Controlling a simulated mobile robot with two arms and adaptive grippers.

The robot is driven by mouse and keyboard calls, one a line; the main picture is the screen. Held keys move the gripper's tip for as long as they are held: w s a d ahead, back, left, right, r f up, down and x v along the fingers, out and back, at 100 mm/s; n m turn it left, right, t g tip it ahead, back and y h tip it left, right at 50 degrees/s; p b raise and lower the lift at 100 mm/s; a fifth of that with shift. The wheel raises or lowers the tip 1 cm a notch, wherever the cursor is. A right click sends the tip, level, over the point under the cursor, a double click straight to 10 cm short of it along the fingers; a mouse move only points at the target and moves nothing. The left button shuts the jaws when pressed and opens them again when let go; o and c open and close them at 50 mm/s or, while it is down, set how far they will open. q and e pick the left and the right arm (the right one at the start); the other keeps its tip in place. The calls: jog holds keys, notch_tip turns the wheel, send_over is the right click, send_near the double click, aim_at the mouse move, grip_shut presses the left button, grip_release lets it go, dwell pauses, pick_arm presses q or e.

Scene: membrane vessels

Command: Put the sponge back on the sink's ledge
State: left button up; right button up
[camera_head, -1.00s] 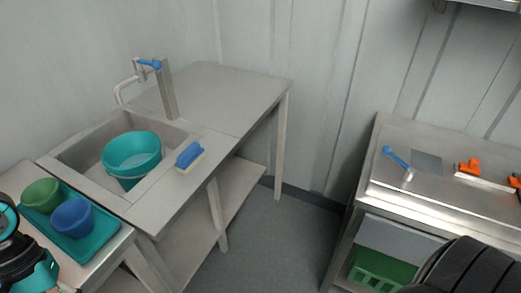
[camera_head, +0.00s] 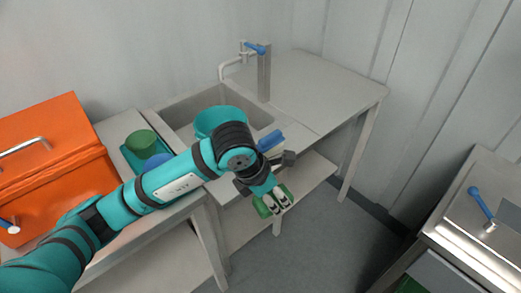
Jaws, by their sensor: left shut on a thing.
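A green block, which looks like the sponge (camera_head: 265,209), is in my left gripper (camera_head: 275,201), shut on it. The fingers cover part of the sponge. They appear in front of the sink counter's front edge, with the lower shelf and floor behind. The sink (camera_head: 182,110) is a grey basin set in a metal counter, and its ledge runs along the near and right sides. My left forearm and wrist hide part of the near ledge. My right gripper is not in view.
A teal bowl (camera_head: 213,117) sits in the sink below the faucet (camera_head: 263,75). A blue brush (camera_head: 270,140) lies on the ledge to its right. The counter's right part is clear.

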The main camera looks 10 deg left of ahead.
pick_arm(q)
jog(key=shift+w+d+r+n+t+y, duration=0.3)
jog(key=shift+w+d+n, duration=0.1)
jog(key=shift+n, duration=0.5)
jog(key=w+a+p, duration=0.1)
jog(key=w+a, duration=0.2)
jog(key=a, duration=0.1)
jog(key=w+a+f+p, duration=0.1)
jog(key=w+a+p, duration=0.1)
jog(key=w+a, duration=0.1)
jog(key=w+a+p, duration=0.1)
jog(key=w+a, duration=0.2)
jog(key=a, duration=0.2)
jog(key=shift+w+a+f+p, duration=0.1)
jog(key=shift+w+f+p, duration=0.1)
jog(key=shift+w+p, duration=0.15)
jog(key=shift+a+f, duration=0.15)
jog(key=shift+f, duration=0.2)
notch_tip(320, 180, down, 2)
jog(key=shift+f+p, duration=0.2)
jog(key=shift+p, duration=0.5)
jog(key=shift+w+f, duration=0.1)
jog(key=shift+f, duration=0.15)
jog(key=o, duration=1.1)
jog(key=shift+f, duration=0.1)
